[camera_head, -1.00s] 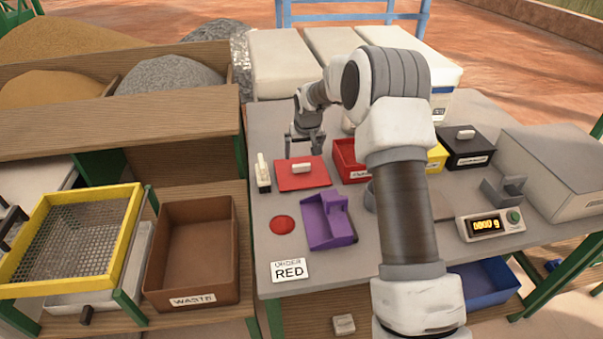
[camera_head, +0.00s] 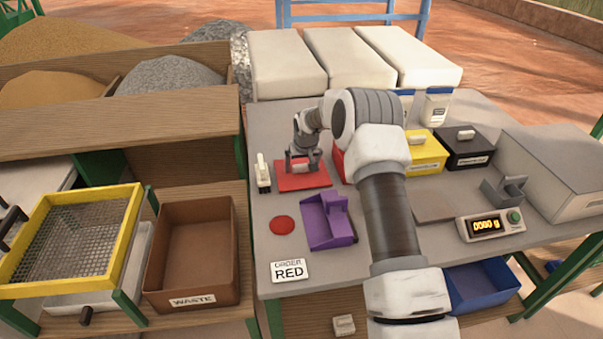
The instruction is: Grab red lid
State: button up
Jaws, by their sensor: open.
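The red lid (camera_head: 290,183) lies flat on the grey table, left of the red bin, with a pale handle (camera_head: 301,167) on top. My gripper (camera_head: 302,168) is open and down at the lid, with its fingers around the handle. Whether the fingers touch the handle cannot be told. The red bin (camera_head: 338,162) is mostly hidden behind my arm.
A white-handled tool (camera_head: 263,174) stands close left of the lid. A purple scoop (camera_head: 328,220) and a red disc (camera_head: 282,225) lie in front of it. Yellow (camera_head: 428,155) and black (camera_head: 467,148) lidded bins stand to the right.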

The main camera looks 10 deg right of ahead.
jog(key=c, duration=1.4)
